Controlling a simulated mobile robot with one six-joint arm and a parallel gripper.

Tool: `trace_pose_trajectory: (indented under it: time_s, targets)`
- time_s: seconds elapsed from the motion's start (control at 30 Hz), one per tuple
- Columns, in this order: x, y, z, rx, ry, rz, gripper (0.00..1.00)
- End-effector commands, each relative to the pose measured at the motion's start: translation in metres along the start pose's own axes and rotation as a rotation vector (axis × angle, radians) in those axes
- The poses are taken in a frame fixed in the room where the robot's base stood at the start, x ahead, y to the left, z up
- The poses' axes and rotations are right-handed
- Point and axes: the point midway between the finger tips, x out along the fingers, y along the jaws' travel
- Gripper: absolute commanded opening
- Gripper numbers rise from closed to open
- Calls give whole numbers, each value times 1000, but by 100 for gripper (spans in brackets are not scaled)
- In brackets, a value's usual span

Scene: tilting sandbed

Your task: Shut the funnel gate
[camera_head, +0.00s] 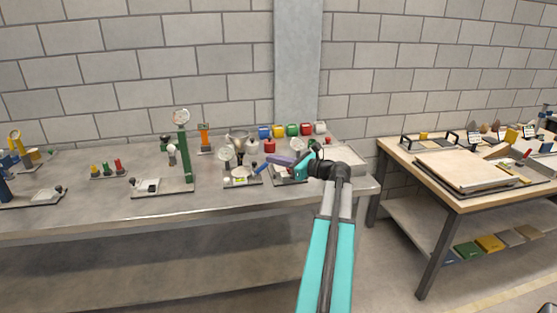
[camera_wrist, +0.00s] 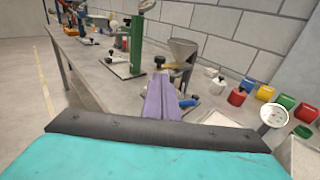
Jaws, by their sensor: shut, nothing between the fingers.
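The grey metal funnel (camera_head: 238,137) stands on a small stand near the middle of the long table. In the wrist view the funnel (camera_wrist: 183,50) is just beyond my fingers and slightly right. My gripper (camera_head: 270,158) has purple fingers, shut with nothing between them, and points at the funnel stand from the right. In the wrist view the gripper (camera_wrist: 160,80) has its tips near a black knob (camera_wrist: 159,62); I cannot tell whether they touch. A blue handle (camera_wrist: 188,102) lies low beside the fingers. The gate is too small and partly hidden; its position is unclear.
A green post with a dial (camera_head: 184,145) stands left of the funnel. Several coloured containers (camera_head: 292,130) line the back of the table. A round white gauge (camera_wrist: 273,115) is at the right in the wrist view. A wooden-topped second table (camera_head: 455,170) stands at right.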

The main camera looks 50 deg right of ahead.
Motion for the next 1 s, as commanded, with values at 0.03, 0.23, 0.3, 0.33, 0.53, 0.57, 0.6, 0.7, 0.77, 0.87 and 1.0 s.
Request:
trace_pose_trajectory:
  time_s: [0.03, 0.23, 0.3, 0.33, 0.53, 0.57, 0.6, 0.7, 0.77, 0.87, 1.0]
  targets:
    - [8, -1, 2, 1, 0, 1, 0]
    - [36, -1, 2, 1, 0, 1, 0]
    - [47, -1, 2, 0, 0, 1, 0]
    - [51, -1, 2, 0, 0, 0, 0]
    - [78, -3, 3, 1, 0, -1, 0]
    - [82, -2, 3, 1, 0, -1, 0]
    - [87, -2, 2, 1, 0, 0, 0]
    - [97, -2, 2, 1, 0, -2, 0]
    - [102, -2, 1, 0, 0, -2, 0]
    - [106, -2, 1, -1, 0, -2, 0]
    - [109, -2, 0, -1, 0, -2, 0]
